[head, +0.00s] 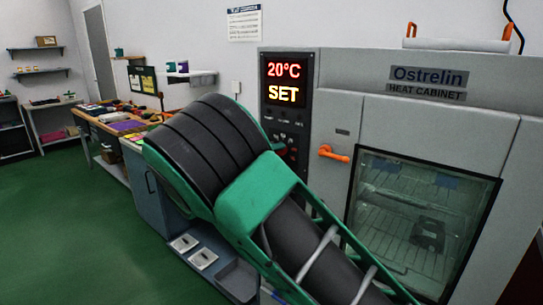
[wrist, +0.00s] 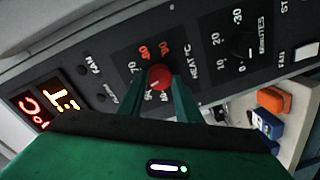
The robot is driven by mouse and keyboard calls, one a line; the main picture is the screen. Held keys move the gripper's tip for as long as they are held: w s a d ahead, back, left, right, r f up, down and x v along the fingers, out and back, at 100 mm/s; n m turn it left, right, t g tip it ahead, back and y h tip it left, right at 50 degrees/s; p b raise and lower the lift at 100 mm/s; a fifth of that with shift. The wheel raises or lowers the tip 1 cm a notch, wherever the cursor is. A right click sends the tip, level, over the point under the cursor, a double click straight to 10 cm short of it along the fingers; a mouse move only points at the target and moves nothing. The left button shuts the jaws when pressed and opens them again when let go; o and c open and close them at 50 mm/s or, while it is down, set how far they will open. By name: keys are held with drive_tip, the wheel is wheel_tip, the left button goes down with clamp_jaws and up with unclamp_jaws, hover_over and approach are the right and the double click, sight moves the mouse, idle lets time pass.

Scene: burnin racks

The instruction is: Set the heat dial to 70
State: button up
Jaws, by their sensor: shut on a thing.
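The heat dial is a red knob (wrist: 160,77) on the dark control panel, in the wrist view, with white and red numerals around it and "HEAT °C" beside it. A 70 shows at its upper left. My gripper (wrist: 163,88) is shut on the knob, one green finger on each side. Which mark the knob points at is too small to tell. The display (head: 283,82) on the heat cabinet (head: 437,125) reads 20°C in red and SET in yellow.
A black minutes dial (wrist: 240,45) sits right of the heat dial. A white fan switch (wrist: 306,51) lies farther right. The cabinet has an orange door handle (head: 334,153) and a glass window (head: 420,220). A cluttered workbench (head: 105,130) stands left; green floor there is open.

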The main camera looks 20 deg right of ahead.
drive_tip(key=shift+d+f+m+t, duration=0.1)
drive_tip(key=shift+m+t, duration=0.05)
drive_tip(key=shift+m, duration=1.45)
drive_tip(key=shift+a+f+m+t, duration=0.1)
drive_tip(key=shift+m+t, duration=0.1)
drive_tip(key=shift+m, duration=1.4)
drive_tip(key=shift+d+f+m+t, duration=0.1)
drive_tip(key=shift+m+t, duration=0.05)
drive_tip(key=shift+m, duration=1.45)
drive_tip(key=o, duration=1.1)
drive_tip(key=shift+c, duration=0.2)
drive_tip(key=shift+r, duration=0.1)
drive_tip(key=shift+s, duration=0.1)
